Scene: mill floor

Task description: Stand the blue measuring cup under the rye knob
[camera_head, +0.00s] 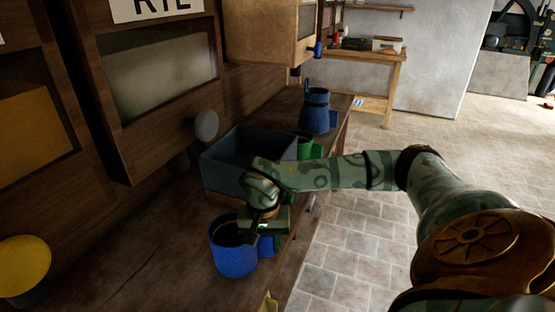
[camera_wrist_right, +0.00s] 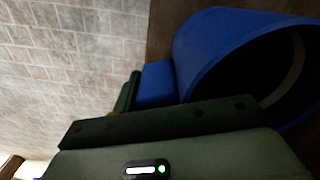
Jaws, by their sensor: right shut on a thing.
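The blue measuring cup (camera_head: 232,258) is upright at the front of the wooden bench, its handle to the right. My right gripper (camera_head: 265,238) is shut on its handle. In the right wrist view the cup (camera_wrist_right: 210,50) fills the upper right, its handle (camera_wrist_right: 158,84) by the dark green fingers (camera_wrist_right: 135,92). I cannot tell if the cup's base touches the bench. The rye knob (camera_head: 206,125) is grey and round, on the wooden bin front below the partly cut-off label (camera_head: 155,8). The cup is nearer to me than this knob. My left gripper is out of view.
A dark blue-grey bin (camera_head: 222,158) stands on the bench (camera_head: 150,255) beyond the cup. Behind it are a green mug (camera_head: 305,148) and a blue jug (camera_head: 314,112). A yellow knob (camera_head: 25,262) sticks out at left. Bare bench lies left of the cup.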

